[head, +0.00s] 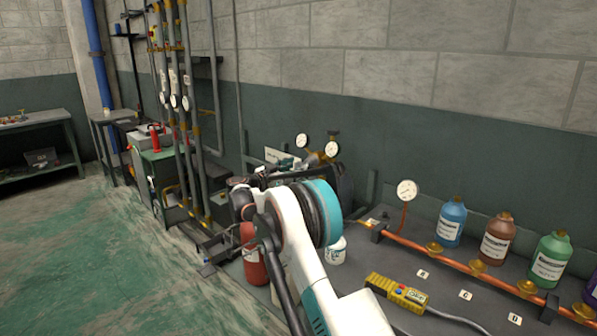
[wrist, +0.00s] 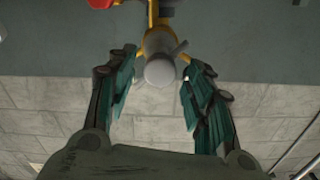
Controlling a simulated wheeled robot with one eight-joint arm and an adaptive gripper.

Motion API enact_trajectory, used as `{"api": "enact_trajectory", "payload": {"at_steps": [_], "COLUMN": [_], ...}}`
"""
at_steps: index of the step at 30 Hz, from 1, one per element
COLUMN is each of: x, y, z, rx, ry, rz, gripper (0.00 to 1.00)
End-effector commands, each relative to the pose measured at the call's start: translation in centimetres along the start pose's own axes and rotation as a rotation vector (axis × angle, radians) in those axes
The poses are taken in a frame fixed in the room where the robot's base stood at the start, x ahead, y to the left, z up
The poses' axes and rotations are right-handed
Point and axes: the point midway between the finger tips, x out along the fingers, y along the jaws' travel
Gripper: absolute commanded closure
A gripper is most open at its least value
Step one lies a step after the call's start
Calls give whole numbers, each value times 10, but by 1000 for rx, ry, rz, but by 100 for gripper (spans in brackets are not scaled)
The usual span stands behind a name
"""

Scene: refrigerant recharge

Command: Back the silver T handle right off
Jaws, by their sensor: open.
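In the wrist view, the silver T handle (wrist: 160,71) is seen nearly end-on, with a round pale end and short bar ends at its sides. It sits on a yellow fitting (wrist: 153,16) at the top of the picture. My gripper (wrist: 159,58) is open, with one green-padded finger to each side of the handle. Gaps show between the fingers and the handle, and the jaws hold nothing. How far the handle lies in depth between the fingers is unclear. In the head view my arm hides the gripper, and I cannot make out the handle.
A red part (wrist: 102,3) is near the yellow fitting. In the head view, two gauges (head: 331,148) stand behind my arm. A red cylinder (head: 253,262), a white tub (head: 336,250), a yellow device (head: 397,292) and an orange pipe (head: 450,262) with bottles are nearby. Open floor (head: 80,260) lies left.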

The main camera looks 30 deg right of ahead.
Motion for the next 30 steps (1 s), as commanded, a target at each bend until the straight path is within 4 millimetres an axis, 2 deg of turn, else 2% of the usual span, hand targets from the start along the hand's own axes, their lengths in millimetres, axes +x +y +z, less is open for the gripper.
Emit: {"api": "enact_trajectory", "payload": {"at_steps": [3, 6, 17, 23, 30], "x": [15, 22, 26, 25, 25], "y": [0, 0, 0, 0, 0], "z": [1, 1, 0, 0, 0], "rx": [0, 0, 0, 0, -6], "ry": [0, 0, 0, 0, 0], "rz": [1, 0, -1, -1, -1], "gripper": [52, 52, 52, 98, 98]}}
